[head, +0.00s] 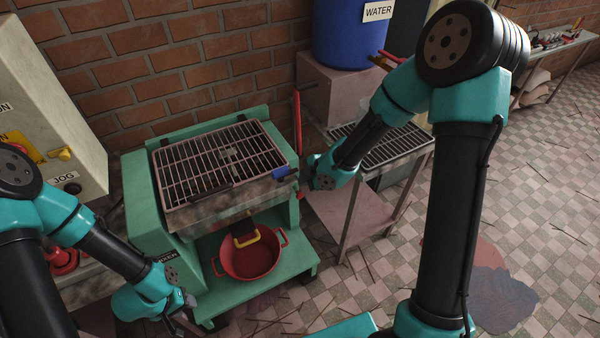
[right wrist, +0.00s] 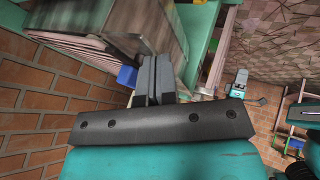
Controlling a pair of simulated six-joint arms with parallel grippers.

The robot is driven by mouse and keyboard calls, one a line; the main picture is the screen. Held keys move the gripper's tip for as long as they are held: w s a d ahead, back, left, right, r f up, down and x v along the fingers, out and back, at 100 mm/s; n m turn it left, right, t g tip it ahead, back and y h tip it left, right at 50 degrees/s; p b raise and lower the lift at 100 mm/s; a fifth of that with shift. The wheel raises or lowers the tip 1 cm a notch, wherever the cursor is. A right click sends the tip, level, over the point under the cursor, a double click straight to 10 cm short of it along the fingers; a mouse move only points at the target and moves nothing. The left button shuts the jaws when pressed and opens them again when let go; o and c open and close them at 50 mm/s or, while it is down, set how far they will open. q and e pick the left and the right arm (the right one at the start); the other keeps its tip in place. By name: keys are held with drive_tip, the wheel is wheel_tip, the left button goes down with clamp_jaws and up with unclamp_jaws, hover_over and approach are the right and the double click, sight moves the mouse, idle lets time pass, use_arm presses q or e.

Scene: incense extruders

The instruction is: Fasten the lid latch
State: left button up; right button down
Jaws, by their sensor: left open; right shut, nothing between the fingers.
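The green extruder (head: 140,205) has a grated lid (head: 205,165) lying down over its top. A blue latch handle (head: 281,173) sits at the lid's front right corner, and it also shows in the right wrist view (right wrist: 127,76). My right gripper (head: 303,190) is shut and empty, just right of the latch handle; its closed fingers (right wrist: 152,78) show beside the blue handle in the right wrist view. I cannot tell whether they touch it. My left gripper (head: 188,303) is open and empty, low at the extruder's front left.
A red pot (head: 250,262) stands on the extruder's lower shelf under the outlet. An upright red lever (head: 297,120) rises at the right side. A metal rack table (head: 385,145) and a blue water barrel (head: 350,40) stand beyond. Sticks litter the tiled floor.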

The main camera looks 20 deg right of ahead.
sight(285, 173)
drive_tip(key=shift+w+a, duration=0.15)
drive_tip(key=shift+w, duration=0.7)
drive_tip(key=shift+w+a, duration=0.1)
drive_tip(key=shift+w, duration=0.7)
